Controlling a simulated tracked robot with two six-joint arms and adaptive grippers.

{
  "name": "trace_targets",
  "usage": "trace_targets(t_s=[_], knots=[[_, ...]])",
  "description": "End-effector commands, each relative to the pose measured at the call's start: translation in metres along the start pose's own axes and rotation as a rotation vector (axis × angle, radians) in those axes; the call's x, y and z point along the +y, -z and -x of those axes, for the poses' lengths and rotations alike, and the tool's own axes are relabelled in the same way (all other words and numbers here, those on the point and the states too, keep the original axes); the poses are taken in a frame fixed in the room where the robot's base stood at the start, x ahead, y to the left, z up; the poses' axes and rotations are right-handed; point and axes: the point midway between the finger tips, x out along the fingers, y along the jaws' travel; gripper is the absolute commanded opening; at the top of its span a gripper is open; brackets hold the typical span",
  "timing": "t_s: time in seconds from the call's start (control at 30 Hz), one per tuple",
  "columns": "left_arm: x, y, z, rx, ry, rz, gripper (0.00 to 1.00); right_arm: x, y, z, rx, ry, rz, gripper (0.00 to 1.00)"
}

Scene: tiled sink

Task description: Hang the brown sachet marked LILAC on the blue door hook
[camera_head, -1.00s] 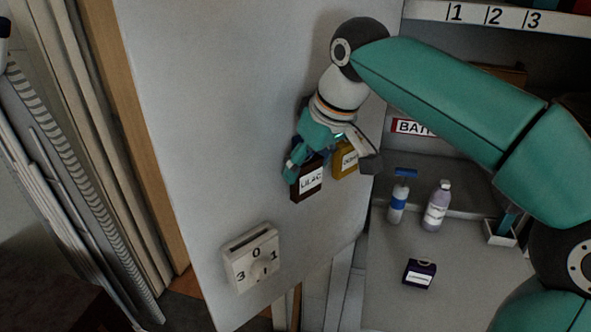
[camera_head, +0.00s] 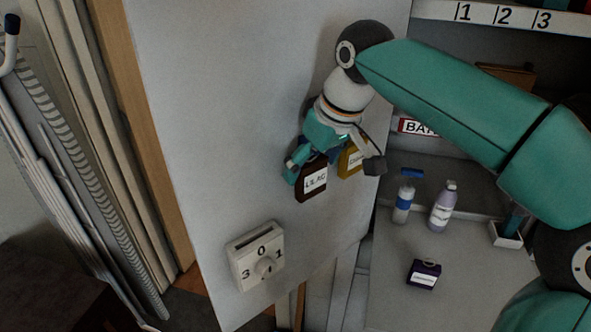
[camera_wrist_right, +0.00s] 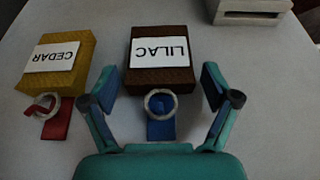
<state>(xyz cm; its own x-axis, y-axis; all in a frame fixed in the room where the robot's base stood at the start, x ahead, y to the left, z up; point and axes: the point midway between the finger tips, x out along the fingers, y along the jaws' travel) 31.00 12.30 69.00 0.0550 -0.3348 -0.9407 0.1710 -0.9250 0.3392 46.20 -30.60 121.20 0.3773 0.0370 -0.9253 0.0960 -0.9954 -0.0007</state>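The brown LILAC sachet (camera_head: 313,182) hangs against the grey door panel; it also shows in the right wrist view (camera_wrist_right: 161,66). Its metal ring (camera_wrist_right: 160,104) appears to sit around the blue hook (camera_wrist_right: 161,128). My right gripper (camera_head: 332,167) is at the door by the sachet. In the right wrist view its two fingers (camera_wrist_right: 161,98) are spread, one on each side of the ring, with a gap to it on both sides. My left gripper is not in view.
A yellow CEDAR sachet (camera_wrist_right: 56,58) hangs beside it on a red hook (camera_wrist_right: 57,122). A white dial box (camera_head: 257,257) is lower on the door (camera_head: 215,140).

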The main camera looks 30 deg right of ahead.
Motion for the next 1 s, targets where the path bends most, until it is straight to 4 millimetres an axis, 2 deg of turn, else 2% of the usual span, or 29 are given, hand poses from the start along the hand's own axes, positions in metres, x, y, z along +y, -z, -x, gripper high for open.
trace_targets(t_s=[0.33, 0.47, 0.57, 0.8, 1.0], knots=[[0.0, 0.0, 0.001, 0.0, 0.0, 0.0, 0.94, 0.0, 0.001, 0.002, 0.002, 0.0, 0.0, 0.93], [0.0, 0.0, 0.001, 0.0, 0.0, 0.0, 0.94, 0.0, 0.001, 0.009, 0.005, 0.0, 0.0, 0.93], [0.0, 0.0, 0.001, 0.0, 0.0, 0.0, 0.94, 0.0, 0.002, 0.022, 0.007, 0.0, 0.0, 0.93], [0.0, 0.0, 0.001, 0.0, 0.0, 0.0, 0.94, 0.0, 0.002, 0.07, 0.007, -0.001, 0.001, 0.93], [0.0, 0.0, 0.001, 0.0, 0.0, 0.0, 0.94, 0.0, 0.001, 0.102, 0.005, 0.0, 0.0, 0.93]])
